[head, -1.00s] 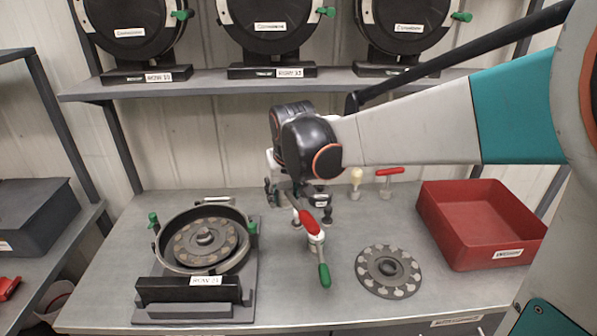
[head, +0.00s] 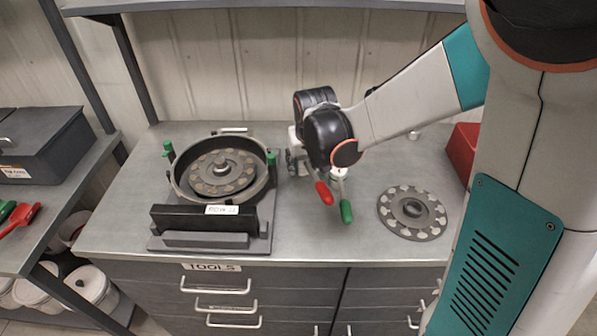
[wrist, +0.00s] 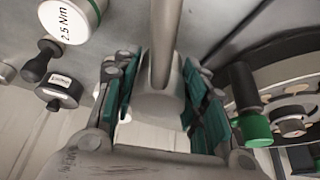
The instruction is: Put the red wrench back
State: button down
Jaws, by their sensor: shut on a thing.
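The red wrench shows in the head view as a red handle (head: 325,193) sticking out toward the front, below my wrist. Its other end is hidden behind my arm. In the wrist view my gripper (wrist: 160,92) has its teal pads on both sides of a grey metal shaft and head (wrist: 158,105), which appears to be the red wrench's end. Just right of the red handle is a green-handled wrench (head: 346,211) with a white head. Its white body, marked 2.5 Nm, shows in the wrist view (wrist: 70,20). I cannot tell whether the two wrenches touch.
A round seed meter housing (head: 222,205) with green knobs stands left on the bench. A loose disc (head: 413,212) lies right. A red bin (head: 462,150) is partly hidden behind my body. The wrist view shows a black knob (wrist: 38,65).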

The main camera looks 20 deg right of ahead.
aim_at(301, 180)
jog(key=shift+f+b, duration=0.85)
jog(key=shift+f, duration=1.6)
jog(key=shift+f, duration=0.2)
jog(key=c, duration=1)
grip_release()
jog(key=shift+s, duration=0.1)
jog(key=shift+o, duration=0.2)
jog(key=shift+f, duration=0.1)
